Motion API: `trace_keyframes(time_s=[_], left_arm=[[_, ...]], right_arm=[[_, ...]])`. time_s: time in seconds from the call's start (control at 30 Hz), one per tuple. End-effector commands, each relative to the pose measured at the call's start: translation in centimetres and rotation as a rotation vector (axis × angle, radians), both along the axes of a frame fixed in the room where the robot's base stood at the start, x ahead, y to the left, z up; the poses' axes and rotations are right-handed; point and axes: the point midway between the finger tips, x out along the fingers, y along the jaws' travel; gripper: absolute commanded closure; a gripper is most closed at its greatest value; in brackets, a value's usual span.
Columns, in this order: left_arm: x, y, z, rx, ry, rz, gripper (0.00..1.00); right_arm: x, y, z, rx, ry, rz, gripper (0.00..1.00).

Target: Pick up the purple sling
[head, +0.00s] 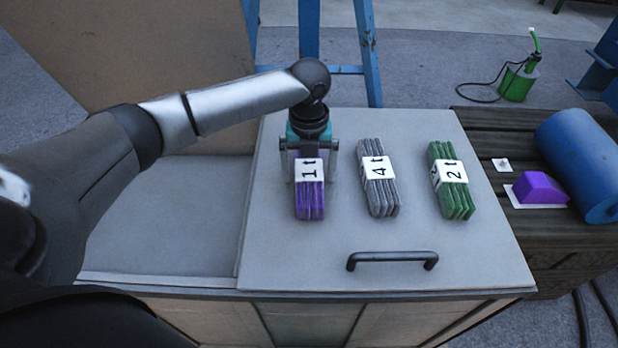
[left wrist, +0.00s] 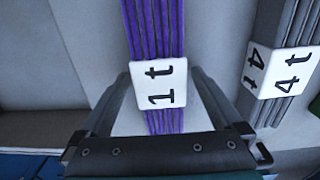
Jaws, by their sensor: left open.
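The purple sling (head: 311,199) is a folded bundle with a white label reading "1 t". It lies on the grey lid at the left of a row of slings. My left gripper (head: 309,160) is over its far end. In the left wrist view the purple sling (left wrist: 153,30) runs between the two fingers of my left gripper (left wrist: 158,88), which are open with a gap on each side of its label. The gripper hides the sling's far end in the head view. My right gripper is not in view.
A grey sling (head: 383,200) marked "4 t" and a green sling (head: 457,200) marked "2 t" lie to the right on the lid (head: 280,255). A black handle (head: 392,257) is in front. A purple block (head: 538,188) and blue cylinder (head: 580,160) are on the dark wooden surface at right.

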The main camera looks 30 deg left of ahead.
Motion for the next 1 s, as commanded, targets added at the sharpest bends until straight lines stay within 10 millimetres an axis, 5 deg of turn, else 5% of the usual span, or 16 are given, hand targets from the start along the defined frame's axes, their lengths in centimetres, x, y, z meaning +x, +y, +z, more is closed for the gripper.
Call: trace_keyframes(time_s=[0.4, 1.0], left_arm=[[0.00, 0.01, -0.58, 0.001, 0.000, -0.001, 0.01], [0.01, 0.02, -0.55, 0.001, 0.000, 0.000, 0.69]], right_arm=[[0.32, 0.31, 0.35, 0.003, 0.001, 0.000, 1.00], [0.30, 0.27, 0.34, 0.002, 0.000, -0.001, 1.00]])
